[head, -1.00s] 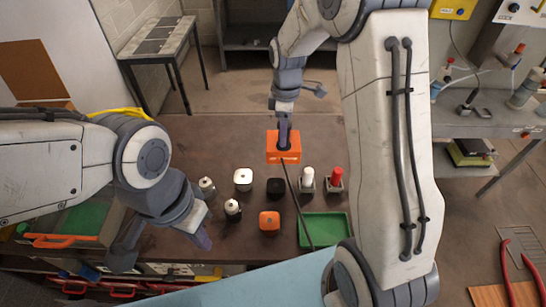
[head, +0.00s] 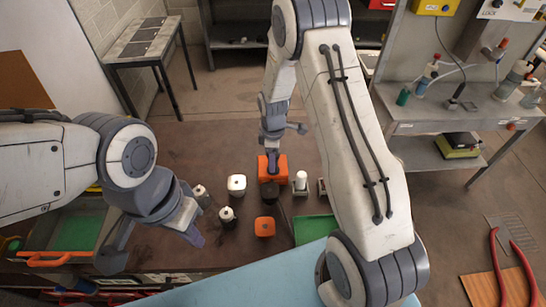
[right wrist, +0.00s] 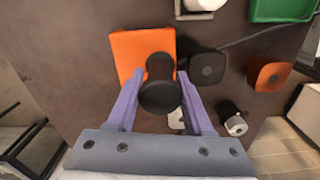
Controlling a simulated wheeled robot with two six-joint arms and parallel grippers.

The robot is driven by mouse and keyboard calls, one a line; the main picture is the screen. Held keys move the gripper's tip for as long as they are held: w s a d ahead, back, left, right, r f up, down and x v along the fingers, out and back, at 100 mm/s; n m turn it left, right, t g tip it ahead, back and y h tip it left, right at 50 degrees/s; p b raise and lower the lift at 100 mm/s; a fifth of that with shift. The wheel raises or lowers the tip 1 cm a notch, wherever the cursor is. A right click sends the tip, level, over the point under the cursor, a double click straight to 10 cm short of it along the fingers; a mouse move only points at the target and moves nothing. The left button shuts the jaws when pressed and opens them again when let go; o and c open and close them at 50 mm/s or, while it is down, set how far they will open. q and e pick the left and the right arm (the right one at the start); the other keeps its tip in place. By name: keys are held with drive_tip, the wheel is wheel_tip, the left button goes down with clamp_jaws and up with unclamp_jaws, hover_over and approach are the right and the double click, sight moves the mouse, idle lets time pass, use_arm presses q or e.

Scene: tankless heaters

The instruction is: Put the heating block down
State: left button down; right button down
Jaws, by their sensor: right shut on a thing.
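The heating block, an orange box (head: 265,167) with a black round-topped knob (right wrist: 160,95), is at the far end of the group of small things on the brown table. My right gripper (head: 272,152) is shut on the knob from above; its purple fingers lie on either side of it in the right wrist view (right wrist: 158,92). The orange body (right wrist: 135,50) shows beyond the knob there. I cannot tell whether its base touches the table. My left gripper (head: 195,237) hangs over the table's left front, holding nothing visible; its finger gap is hidden.
A black block (right wrist: 207,66) stands close beside the heating block. A white block (head: 236,183), two bottles, a smaller orange block (head: 265,226), a white-topped piece (head: 301,180) and a green tray (head: 314,229) are nearby. The table's far left is bare.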

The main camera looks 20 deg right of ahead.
drive_tip(key=shift+f, duration=0.15)
drive_tip(key=shift+f, duration=0.15)
drive_tip(key=shift+c, duration=1.5)
unclamp_jaws()
